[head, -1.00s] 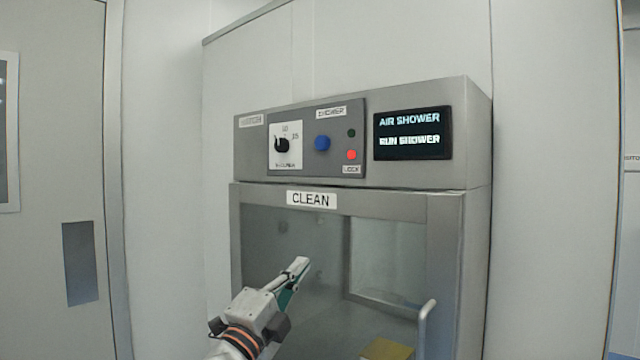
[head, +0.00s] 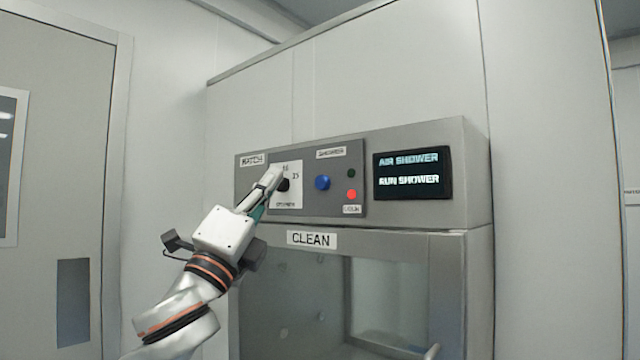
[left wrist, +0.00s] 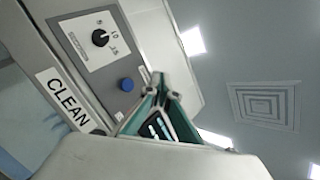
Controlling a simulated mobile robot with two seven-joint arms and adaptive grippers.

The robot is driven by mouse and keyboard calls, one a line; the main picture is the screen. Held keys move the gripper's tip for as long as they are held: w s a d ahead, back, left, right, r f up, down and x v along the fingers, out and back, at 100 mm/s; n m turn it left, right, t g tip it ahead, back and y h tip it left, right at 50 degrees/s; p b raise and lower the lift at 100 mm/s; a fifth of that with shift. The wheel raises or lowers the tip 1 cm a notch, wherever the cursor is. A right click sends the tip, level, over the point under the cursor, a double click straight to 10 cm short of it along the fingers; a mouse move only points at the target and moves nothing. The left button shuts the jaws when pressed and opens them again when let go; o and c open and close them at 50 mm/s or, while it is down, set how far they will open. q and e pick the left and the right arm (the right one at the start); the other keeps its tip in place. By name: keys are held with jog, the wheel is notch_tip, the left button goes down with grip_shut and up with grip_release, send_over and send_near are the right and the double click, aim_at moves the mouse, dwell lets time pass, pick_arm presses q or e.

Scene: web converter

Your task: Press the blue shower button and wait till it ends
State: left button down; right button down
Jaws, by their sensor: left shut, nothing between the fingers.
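The blue shower button (head: 322,183) sits on the grey control panel under a "SHOWER" label, and it also shows in the left wrist view (left wrist: 127,85). My left gripper (head: 272,178) is shut and empty. In the head view its tips overlap the timer dial plate (head: 287,201), left of the button. In the left wrist view the fingertips (left wrist: 158,78) appear just right of the button, with no clear contact. The display (head: 412,173) reads "AIR SHOWER" and "RUN SHOWER". A red lamp (head: 351,194) is lit above the lock label; the green lamp (head: 351,173) is dark. My right gripper is not in view.
Below the panel is a glass hatch door marked "CLEAN" (head: 311,240), with a handle (head: 432,351) at its lower right. A grey door (head: 60,150) stands at the left. The space in front of the panel's right half is clear.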

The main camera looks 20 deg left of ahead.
aim_at(322, 182)
pick_arm(q)
jog(key=shift+w, duration=0.1)
